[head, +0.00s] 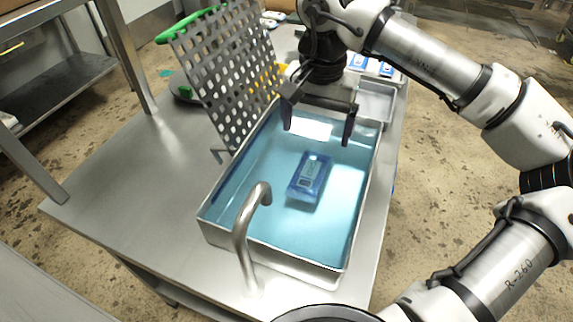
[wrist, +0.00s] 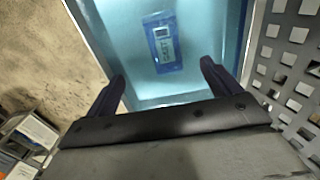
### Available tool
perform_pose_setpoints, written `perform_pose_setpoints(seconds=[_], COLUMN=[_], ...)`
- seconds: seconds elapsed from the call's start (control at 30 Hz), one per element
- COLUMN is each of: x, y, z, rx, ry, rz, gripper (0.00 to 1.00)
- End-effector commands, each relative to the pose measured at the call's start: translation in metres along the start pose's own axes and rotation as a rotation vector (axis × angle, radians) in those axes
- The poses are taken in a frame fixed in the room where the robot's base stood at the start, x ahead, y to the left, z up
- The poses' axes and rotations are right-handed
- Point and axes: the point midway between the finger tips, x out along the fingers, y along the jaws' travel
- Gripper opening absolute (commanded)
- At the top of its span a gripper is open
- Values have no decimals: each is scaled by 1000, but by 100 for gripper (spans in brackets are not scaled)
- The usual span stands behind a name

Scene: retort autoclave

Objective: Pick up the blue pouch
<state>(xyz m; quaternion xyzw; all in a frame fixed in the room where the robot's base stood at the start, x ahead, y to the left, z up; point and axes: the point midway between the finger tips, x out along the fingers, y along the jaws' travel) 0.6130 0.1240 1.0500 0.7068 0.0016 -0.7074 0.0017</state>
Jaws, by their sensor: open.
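The blue pouch (head: 309,177) lies in the water of a steel basin (head: 214,231), near the middle. It has a paler label panel with dark print. In the wrist view the pouch (wrist: 162,42) shows ahead of the fingertips, between their lines. My gripper (head: 318,134) is open and empty above the far part of the basin, apart from the pouch. In the wrist view my gripper (wrist: 160,76) has its two dark fingers spread wide. I cannot tell whether the pouch floats or rests on the bottom.
A curved steel tap (head: 246,230) rises at the basin's near side. A perforated grey plate (head: 222,75) stands tilted along the left rim. A small steel tray (head: 375,104) and blue-and-white packs (head: 372,66) sit beyond the far right corner. The tabletop at left (head: 135,170) is clear.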

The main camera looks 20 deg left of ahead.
Motion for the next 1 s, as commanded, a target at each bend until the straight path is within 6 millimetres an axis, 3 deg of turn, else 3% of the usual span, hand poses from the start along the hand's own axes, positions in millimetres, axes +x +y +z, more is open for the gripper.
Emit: perform_pose_setpoints(seconds=[0.17, 0.5, 0.77, 1.0], x=[11, 72, 92, 126], y=[0, 0, -1, -4], z=[0, 0, -1, -4], rx=[0, 1, 0, 0], ry=[-2, -3, -3, -3], rz=[0, 0, 0, -1], gripper=[89, 89, 89, 89])
